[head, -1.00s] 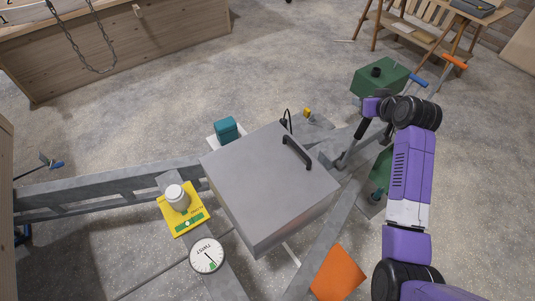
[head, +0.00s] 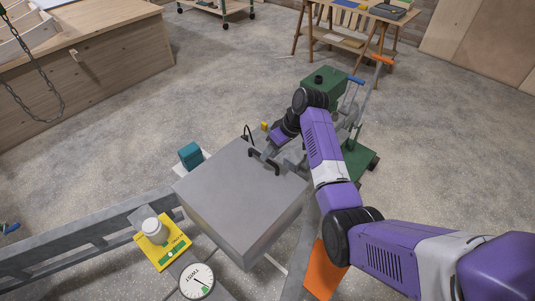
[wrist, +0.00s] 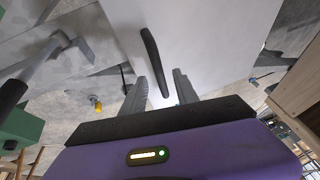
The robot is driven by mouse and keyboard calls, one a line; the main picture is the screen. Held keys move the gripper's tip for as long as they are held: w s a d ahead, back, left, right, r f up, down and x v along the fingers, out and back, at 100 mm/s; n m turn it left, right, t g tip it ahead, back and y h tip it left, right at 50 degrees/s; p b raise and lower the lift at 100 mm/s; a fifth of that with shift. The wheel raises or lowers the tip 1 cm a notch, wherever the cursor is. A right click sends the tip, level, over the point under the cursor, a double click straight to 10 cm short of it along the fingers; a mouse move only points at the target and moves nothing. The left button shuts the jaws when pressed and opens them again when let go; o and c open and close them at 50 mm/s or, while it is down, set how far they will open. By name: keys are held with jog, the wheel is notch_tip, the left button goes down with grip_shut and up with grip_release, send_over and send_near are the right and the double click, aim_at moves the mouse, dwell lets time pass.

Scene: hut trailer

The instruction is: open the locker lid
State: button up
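The locker (head: 245,200) is a grey box in the middle of the head view, and its lid (head: 225,190) lies flat and shut. A dark bar handle (head: 265,162) stands on the lid near its far edge. My gripper (head: 267,150) is at the far side of the handle, close to it. In the wrist view, my gripper's two grey fingers (wrist: 161,80) are spread apart. The handle (wrist: 154,62) lies just ahead of them, roughly in line with the gap. Whether a finger touches the handle I cannot tell.
A teal box (head: 190,155) stands left of the locker. A yellow plate with a white jar (head: 153,229) and a round dial (head: 196,281) are at the near left. An orange panel (head: 323,272) lies at the right. A green box (head: 322,84) stands beyond my arm.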

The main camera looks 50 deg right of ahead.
jog(key=shift+x, duration=1.2)
grip_shut()
dwell(0.6)
